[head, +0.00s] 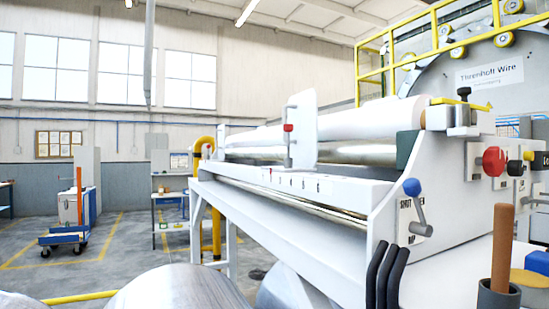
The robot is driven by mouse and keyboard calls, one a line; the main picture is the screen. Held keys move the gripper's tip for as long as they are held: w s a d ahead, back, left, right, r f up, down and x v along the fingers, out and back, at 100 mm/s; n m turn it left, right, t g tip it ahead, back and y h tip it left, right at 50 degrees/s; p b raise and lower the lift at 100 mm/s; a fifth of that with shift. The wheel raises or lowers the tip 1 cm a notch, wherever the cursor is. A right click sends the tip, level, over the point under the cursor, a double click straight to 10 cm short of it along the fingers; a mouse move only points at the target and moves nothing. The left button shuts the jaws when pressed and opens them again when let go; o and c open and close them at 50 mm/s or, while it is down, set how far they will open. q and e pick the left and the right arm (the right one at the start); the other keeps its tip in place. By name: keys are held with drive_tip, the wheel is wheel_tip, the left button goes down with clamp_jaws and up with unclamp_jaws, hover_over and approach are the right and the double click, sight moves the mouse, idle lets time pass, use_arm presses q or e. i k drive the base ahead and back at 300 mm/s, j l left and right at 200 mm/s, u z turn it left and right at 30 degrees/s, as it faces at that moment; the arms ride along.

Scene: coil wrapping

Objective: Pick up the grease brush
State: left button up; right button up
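An upright brown wooden handle (502,245) stands in a dark cup (498,297) at the lower right of the head view. It looks like the handle of the grease brush; any bristles are hidden inside the cup. The handle leans very slightly and its top is free.
A white wrapping machine (290,207) with long rollers fills the middle and right. Large metallic cylinders (180,288) lie at the bottom. A blue cart (66,238) stands far left.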

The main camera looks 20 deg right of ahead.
sight(503, 214)
drive_tip(key=k+l+z, duration=0.1)
drive_tip(key=z, duration=0.35)
drive_tip(key=k+l+z, duration=0.1)
drive_tip(key=z, duration=0.35)
drive_tip(key=k+l+z, duration=0.1)
drive_tip(key=z, duration=0.35)
